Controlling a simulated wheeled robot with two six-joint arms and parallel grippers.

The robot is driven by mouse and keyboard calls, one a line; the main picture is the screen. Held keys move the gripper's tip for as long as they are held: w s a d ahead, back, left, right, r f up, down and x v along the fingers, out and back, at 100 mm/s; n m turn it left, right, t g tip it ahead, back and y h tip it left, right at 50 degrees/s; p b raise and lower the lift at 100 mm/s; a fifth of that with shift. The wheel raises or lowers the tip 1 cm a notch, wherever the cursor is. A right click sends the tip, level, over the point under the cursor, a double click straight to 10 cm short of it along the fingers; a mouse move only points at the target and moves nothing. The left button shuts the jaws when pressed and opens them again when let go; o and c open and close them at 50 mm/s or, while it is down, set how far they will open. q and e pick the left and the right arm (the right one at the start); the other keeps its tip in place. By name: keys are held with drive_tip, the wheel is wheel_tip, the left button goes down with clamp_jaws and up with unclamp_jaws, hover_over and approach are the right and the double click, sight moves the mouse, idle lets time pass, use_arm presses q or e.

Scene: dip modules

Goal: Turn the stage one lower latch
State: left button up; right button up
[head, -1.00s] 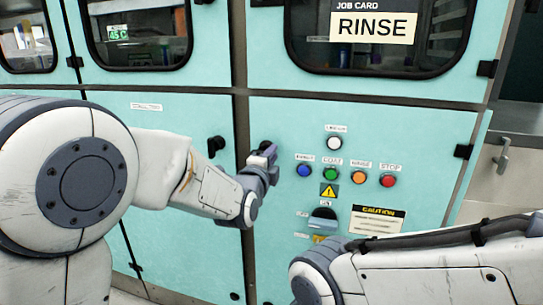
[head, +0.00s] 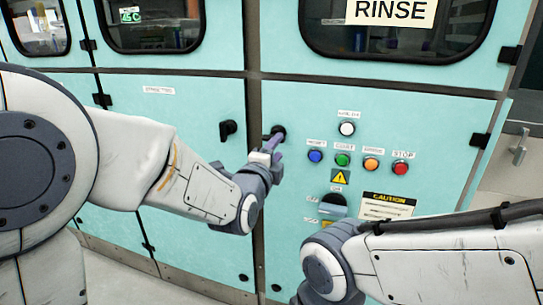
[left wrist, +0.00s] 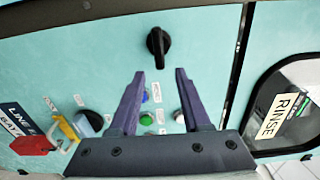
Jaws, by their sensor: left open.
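A black latch (head: 278,132) sits at the upper left of the right lower teal door. A second black latch (head: 228,130) is on the lower door to its left. My left gripper (head: 273,145) is open and empty, close to the right one, with its fingers toward the panel. In the left wrist view the black latch (left wrist: 158,45) lies ahead of the two purple fingertips (left wrist: 160,75), its handle nearly upright in that picture. It appears apart from the fingers. No readable label shows which latch is stage one. My right gripper is out of frame; only my right arm shows.
Coloured buttons, including a green one (head: 342,160) and a red one (head: 400,168), sit right of the latch. A switch (head: 333,205) and caution label (head: 388,205) are below. A red padlock (left wrist: 35,145) shows in the left wrist view. A RINSE card (head: 395,11) is above.

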use_arm(q)
drive_tip(key=v, duration=0.5)
drive_tip(key=shift+w, duration=0.1)
drive_tip(key=s+d+f+n+g, duration=0.3)
drive_tip(key=s+f+n+g, duration=0.5)
drive_tip(key=s+f, duration=0.4)
drive_tip(key=s+a+f+n+g+y, duration=0.25)
drive_tip(key=s+a+g, duration=0.2)
drive_tip(key=s, duration=0.45)
drive_tip(key=s+a+f+n+g+y, duration=0.25)
drive_tip(key=s+n+g, duration=0.2)
drive_tip(key=s, duration=0.45)
wheel_tip(320, 180, up, 27)
drive_tip(key=p, duration=2.7)
drive_tip(key=shift+w+f, duration=0.2)
drive_tip(key=shift+w, duration=0.1)
